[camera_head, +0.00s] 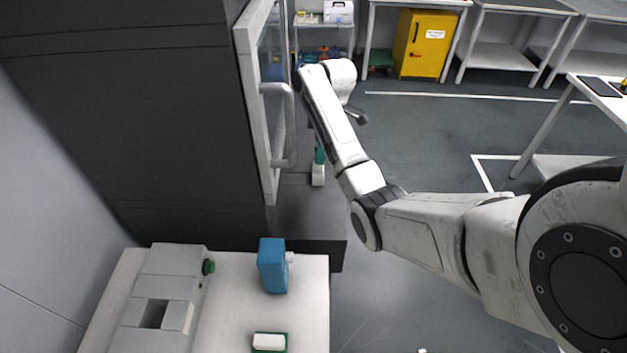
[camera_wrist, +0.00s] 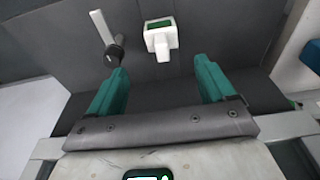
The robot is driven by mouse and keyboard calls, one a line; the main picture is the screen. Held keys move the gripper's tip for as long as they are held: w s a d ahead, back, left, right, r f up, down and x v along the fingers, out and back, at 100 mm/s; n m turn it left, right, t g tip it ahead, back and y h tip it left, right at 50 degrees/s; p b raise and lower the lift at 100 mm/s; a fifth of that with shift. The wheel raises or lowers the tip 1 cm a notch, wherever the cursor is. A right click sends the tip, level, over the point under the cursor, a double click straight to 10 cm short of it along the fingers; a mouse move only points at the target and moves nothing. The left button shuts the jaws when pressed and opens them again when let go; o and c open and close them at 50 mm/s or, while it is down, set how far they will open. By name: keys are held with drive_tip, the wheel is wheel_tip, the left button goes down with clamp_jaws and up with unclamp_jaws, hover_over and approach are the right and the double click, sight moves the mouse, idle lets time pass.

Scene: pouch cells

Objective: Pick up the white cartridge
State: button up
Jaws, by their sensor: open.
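In the wrist view, a small white piece with a dark green face (camera_wrist: 160,38), likely the white cartridge, lies on the dark grey surface. It is ahead of my gripper (camera_wrist: 160,86), between the lines of its two green fingers and clear of both. The fingers are wide apart with nothing between them. In the head view, a green finger of my gripper (camera_head: 319,155) shows beside the glass door, with a white piece (camera_head: 318,175) just below it. I cannot tell whether they touch. Another white block (camera_head: 269,342) sits in a green holder on the pale table.
The open glass door (camera_head: 262,110) with its long handle (camera_head: 289,125) stands left of my gripper. A blue container (camera_head: 272,265) and a grey-green machine (camera_head: 158,305) stand on the pale table (camera_head: 240,310). A yellow cabinet (camera_head: 425,44) is far back.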

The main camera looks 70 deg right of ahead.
sight(317, 170)
drive_tip(key=f, duration=0.3)
drive_tip(key=shift+w+a, duration=0.15)
drive_tip(key=shift+w, duration=0.15)
drive_tip(key=shift+a+f+p, duration=0.2)
drive_tip(key=shift+f+p, duration=0.35)
drive_tip(key=shift+f, duration=2.25)
clamp_jaws()
drive_tip(key=shift+r, duration=0.1)
